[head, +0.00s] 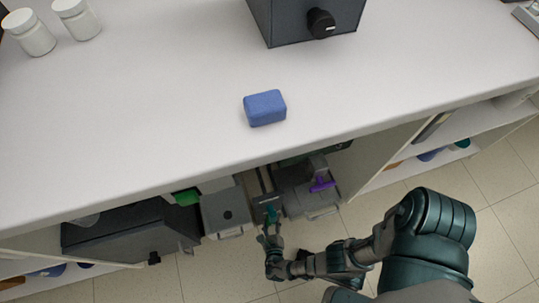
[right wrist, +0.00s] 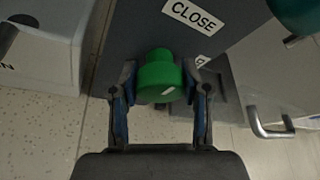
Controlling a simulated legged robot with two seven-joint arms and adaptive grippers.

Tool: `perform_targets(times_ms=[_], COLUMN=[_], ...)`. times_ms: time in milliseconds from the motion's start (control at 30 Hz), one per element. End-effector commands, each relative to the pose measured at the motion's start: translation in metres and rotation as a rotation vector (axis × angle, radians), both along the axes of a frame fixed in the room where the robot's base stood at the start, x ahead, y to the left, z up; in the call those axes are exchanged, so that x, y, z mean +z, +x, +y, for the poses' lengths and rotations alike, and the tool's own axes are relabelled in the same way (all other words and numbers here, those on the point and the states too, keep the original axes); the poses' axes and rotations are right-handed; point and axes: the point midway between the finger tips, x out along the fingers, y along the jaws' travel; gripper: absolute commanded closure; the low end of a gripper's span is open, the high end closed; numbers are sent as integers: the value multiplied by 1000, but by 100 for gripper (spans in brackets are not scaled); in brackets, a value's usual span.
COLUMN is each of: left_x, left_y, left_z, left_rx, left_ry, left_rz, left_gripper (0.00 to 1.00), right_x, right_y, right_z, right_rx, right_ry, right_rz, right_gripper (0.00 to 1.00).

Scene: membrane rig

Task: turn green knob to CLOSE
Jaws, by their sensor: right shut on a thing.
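The green knob (right wrist: 160,76) sits between the two fingers of my right gripper (right wrist: 160,92) in the right wrist view. The fingers are shut on its sides. A short white mark shows on the knob's near face. A white CLOSE label (right wrist: 193,14) lies on the dark panel above and to the right of the knob. In the head view my right gripper (head: 271,236) reaches low in front of the opening under the counter. I cannot make out the knob there. My left gripper is not in view.
A blue block (head: 265,108) lies on the white counter (head: 150,110) above my arm. Under it are grey units, a purple handle (head: 322,185) and a bright green part (head: 187,197). In the wrist view, a metal handle (right wrist: 269,132) and a teal part (right wrist: 297,14) are to the right.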

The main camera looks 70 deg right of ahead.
Motion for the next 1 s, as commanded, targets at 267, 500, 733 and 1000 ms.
perform_targets(times_ms=[267, 500, 733, 1000], left_x=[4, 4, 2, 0], left_y=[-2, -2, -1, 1], left_z=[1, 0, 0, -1], left_rx=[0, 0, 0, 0], left_ry=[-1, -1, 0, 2], left_rz=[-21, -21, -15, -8], left_gripper=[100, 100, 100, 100], right_x=[-3, -3, -3, -1], right_y=[-2, -1, -1, 0], right_z=[4, 4, 4, 2], right_rx=[3, 4, 4, 2], right_ry=[-25, -26, -27, -30], right_rz=[47, 49, 48, 45], right_gripper=[89, 89, 32, 28])
